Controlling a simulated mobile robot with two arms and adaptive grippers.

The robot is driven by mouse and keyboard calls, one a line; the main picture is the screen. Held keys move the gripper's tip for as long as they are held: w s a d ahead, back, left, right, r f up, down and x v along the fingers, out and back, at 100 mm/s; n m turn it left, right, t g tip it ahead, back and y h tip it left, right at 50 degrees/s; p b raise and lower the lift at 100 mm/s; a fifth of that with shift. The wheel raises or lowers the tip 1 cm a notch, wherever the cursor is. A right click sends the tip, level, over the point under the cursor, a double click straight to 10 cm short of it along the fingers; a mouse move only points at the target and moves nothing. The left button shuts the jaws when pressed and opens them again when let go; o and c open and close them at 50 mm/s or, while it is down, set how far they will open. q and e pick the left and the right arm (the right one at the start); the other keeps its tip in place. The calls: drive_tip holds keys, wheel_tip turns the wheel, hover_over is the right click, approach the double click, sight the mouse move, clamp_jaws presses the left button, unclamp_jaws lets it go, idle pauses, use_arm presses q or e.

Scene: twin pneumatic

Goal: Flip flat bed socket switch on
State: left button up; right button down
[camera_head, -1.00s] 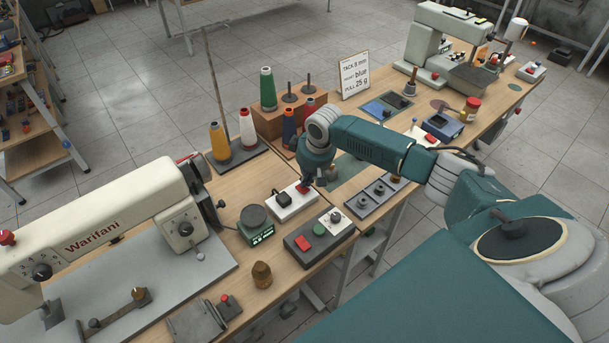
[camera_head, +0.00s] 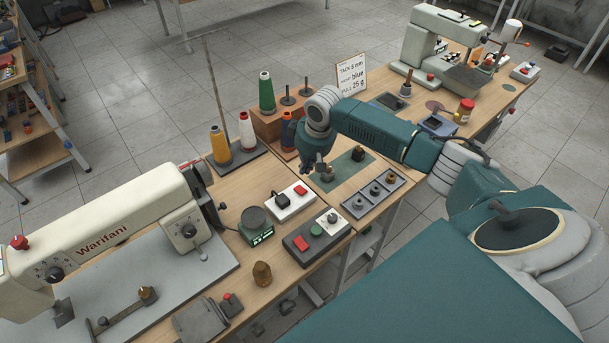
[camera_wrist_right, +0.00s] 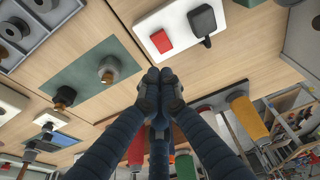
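A white socket block (camera_head: 291,207) lies on the bench right of the Warifani sewing machine (camera_head: 110,225). It carries a red rocker switch (camera_head: 300,189) and a black plug (camera_head: 282,201). In the right wrist view the block (camera_wrist_right: 180,20), its red switch (camera_wrist_right: 161,41) and the plug (camera_wrist_right: 205,22) show at the top. My right gripper (camera_head: 325,173) is behind and right of the block in the head view, apart from the switch. In the wrist view its fingertips (camera_wrist_right: 160,88) are together with nothing visible between them. Whether the switch is on cannot be told. My left gripper is out of view.
A tray of pegs (camera_head: 374,192) lies right. Thread cones stand behind (camera_head: 246,130). Another white socket (camera_head: 525,72) is at the far right.

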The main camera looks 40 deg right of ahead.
wheel_tip(320, 180, up, 6)
drive_tip(key=b, duration=0.1)
drive_tip(key=shift+d+r, duration=0.15)
drive_tip(key=shift+r, duration=0.1)
drive_tip(key=shift+s, duration=0.1)
idle(0.3)
